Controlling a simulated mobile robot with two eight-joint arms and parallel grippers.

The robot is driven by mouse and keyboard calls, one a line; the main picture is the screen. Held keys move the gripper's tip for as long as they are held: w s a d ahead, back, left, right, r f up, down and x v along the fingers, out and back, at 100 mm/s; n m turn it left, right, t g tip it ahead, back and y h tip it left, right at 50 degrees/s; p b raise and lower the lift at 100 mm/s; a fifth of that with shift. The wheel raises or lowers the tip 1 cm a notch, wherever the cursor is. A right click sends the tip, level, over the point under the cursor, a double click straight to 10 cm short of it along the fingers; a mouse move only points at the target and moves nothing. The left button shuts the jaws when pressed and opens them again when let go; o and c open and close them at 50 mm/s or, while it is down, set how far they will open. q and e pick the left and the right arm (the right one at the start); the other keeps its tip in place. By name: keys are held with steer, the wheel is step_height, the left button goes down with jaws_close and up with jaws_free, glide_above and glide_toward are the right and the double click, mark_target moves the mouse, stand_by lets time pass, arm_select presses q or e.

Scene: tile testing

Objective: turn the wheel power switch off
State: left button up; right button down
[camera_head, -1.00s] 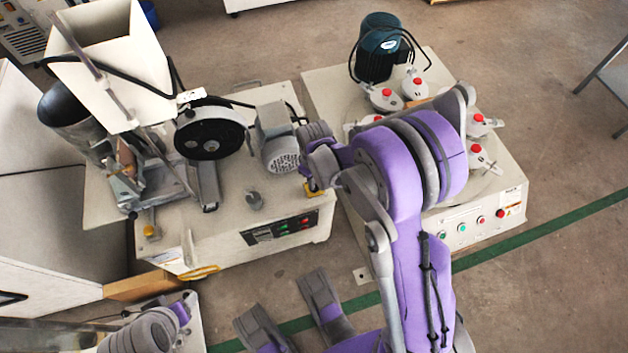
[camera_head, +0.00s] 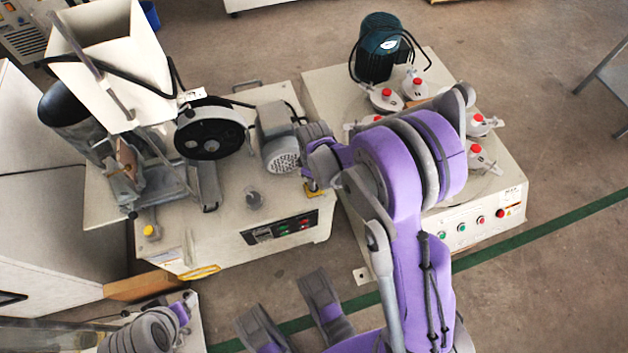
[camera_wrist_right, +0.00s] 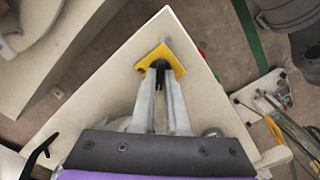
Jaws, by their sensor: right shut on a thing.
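The wheel power switch shows as a yellow plate (camera_wrist_right: 161,58) at a corner of the cream machine top in the right wrist view.
The left machine (camera_head: 225,235) carries a black wheel (camera_head: 209,138), a grey motor (camera_head: 280,146) and a hopper (camera_head: 103,70). The right machine (camera_head: 325,85) carries a green motor (camera_head: 377,52) and red-topped weights. A grey knob (camera_head: 254,199) stands on the left machine.

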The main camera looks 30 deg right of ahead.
steer(key=c, duration=0.9)
jaws_free()
steer(key=shift+r, duration=0.1)
step_height(320, 180, up, 11)
steer(key=p, duration=0.3)
steer(key=shift+f, duration=0.2)
